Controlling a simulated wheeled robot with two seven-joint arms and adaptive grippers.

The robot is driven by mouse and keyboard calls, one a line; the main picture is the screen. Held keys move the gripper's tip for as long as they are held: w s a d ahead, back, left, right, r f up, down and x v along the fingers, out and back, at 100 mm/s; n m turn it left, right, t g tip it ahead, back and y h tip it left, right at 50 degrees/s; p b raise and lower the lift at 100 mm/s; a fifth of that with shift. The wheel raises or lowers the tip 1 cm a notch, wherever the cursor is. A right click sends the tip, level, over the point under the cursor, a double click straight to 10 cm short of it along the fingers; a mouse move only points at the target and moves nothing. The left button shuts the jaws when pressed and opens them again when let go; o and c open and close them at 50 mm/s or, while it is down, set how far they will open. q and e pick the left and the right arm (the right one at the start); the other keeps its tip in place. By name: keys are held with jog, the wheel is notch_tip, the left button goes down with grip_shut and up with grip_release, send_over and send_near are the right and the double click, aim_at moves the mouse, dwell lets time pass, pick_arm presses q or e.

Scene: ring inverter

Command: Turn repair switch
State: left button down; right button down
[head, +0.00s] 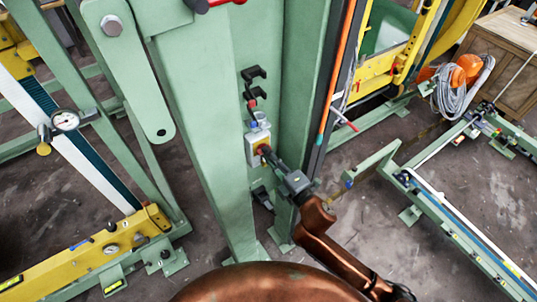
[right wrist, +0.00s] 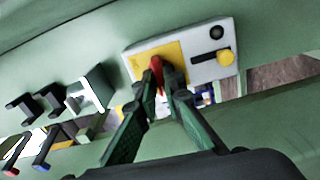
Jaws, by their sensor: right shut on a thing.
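The repair switch is a red handle (right wrist: 156,68) on a yellow plate, part of a light grey switch box (right wrist: 204,58) fixed to a green post. In the head view the switch box (head: 257,135) sits on the inner face of the post. My right gripper (right wrist: 163,82) is shut on the red handle, one finger on each side, hiding part of it. In the head view my right gripper (head: 268,154) reaches the box from the lower right. My left gripper is not in view.
Black hooks (head: 253,76) stick out of the post above the box. Green posts (head: 215,110) stand on both sides of my right gripper. A pressure gauge (head: 65,121) is at the left. A coiled cable (head: 455,95) and wooden crate (head: 505,60) are at the upper right.

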jog(key=shift+m+p, duration=7.5)
jog(key=shift+m, duration=1.2)
jog(key=c, duration=2)
grip_release()
jog(key=shift+c, duration=0.2)
jog(key=v, duration=1.2)
